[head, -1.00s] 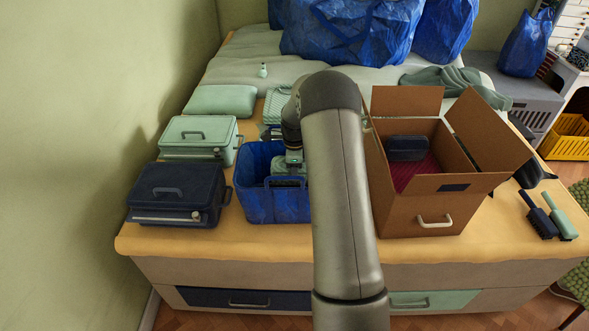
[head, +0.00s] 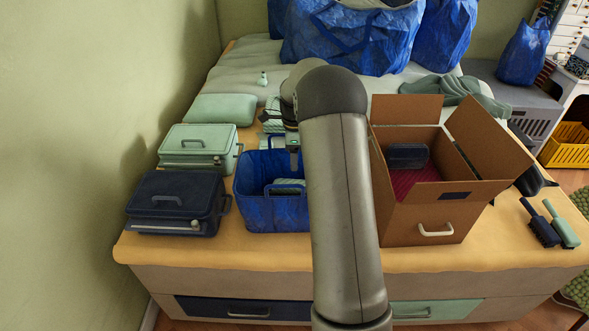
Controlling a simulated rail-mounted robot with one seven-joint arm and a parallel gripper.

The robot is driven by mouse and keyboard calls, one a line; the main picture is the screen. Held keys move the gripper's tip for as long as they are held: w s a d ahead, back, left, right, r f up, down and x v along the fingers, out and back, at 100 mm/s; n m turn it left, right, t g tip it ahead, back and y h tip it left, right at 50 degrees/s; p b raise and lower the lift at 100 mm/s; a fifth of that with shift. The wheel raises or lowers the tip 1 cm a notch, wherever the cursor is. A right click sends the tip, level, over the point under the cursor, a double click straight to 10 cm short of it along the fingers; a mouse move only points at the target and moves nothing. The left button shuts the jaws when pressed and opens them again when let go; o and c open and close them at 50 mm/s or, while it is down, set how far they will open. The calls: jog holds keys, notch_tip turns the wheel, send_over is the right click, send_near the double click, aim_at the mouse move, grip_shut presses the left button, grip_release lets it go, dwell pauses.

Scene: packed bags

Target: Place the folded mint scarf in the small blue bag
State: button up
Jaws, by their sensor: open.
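The small blue bag (head: 258,210) stands open on the front of the bed, left of my arm. A folded mint cloth (head: 290,182), which looks like the scarf, lies inside it near the right side; its right part is hidden by my arm. My gripper (head: 294,160) is above the bag's right part, open, with its fingers pointing down. The cloth is below the gripper and looks apart from it. The fingertips are small and partly hidden.
A dark blue case (head: 175,205) and a mint case (head: 197,148) stand left of the bag. An open cardboard box (head: 425,215) stands right of my arm. A striped mint item (head: 272,113) lies behind the bag. Large blue bags (head: 355,40) stand at the back.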

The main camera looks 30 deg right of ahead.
jog(key=s+a+r+n, duration=1)
jog(key=s+a, duration=0.3)
jog(key=s+a+f+n, duration=0.1)
jog(key=s+a+n, duration=0.3)
jog(key=s+n, duration=0.3)
jog(key=s+a+f+n, duration=0.2)
jog(key=s+a+n, duration=0.2)
jog(key=s, duration=1)
jog(key=n, duration=0.3)
jog(key=shift+a, duration=0.2)
jog(key=shift+s+f, duration=0.1)
